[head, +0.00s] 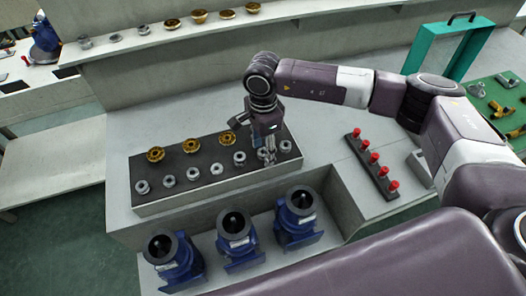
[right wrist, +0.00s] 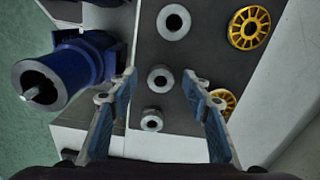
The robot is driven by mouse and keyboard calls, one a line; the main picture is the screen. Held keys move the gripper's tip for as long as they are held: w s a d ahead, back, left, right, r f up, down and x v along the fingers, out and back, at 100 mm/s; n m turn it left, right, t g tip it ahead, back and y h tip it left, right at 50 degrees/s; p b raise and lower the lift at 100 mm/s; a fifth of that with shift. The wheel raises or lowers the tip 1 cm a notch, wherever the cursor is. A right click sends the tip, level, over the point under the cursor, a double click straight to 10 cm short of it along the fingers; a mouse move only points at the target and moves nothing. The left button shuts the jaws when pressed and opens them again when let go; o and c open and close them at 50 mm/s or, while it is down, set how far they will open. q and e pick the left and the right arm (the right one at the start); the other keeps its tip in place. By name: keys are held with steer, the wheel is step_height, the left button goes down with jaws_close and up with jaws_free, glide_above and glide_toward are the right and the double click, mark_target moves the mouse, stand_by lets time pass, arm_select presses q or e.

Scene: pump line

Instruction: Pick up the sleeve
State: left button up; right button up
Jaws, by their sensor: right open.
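Several silver ring-shaped sleeves (head: 193,173) stand in a row along the near side of a dark-topped tray (head: 208,188). My right gripper (head: 268,156) points down over the tray's right end, among the last sleeves of the row. In the right wrist view its two fingers (right wrist: 160,76) are spread and empty. Two sleeves show between the fingers, one sleeve (right wrist: 160,77) near the fingertips and another (right wrist: 152,119) closer to the palm. A third sleeve (right wrist: 173,22) lies beyond the tips. I cannot tell the fingers' height above the tray. My left gripper is not in view.
Gold impellers (head: 190,145) lie behind the sleeves on the tray. Several blue pump housings (head: 239,236) stand in front. A dark rack with red-topped pieces (head: 375,171) is to the right. A green frame (head: 447,48) stands at the back right.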

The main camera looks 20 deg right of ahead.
steer(key=shift+c, duration=0.6)
jaws_close()
steer(key=shift+r, duration=0.1)
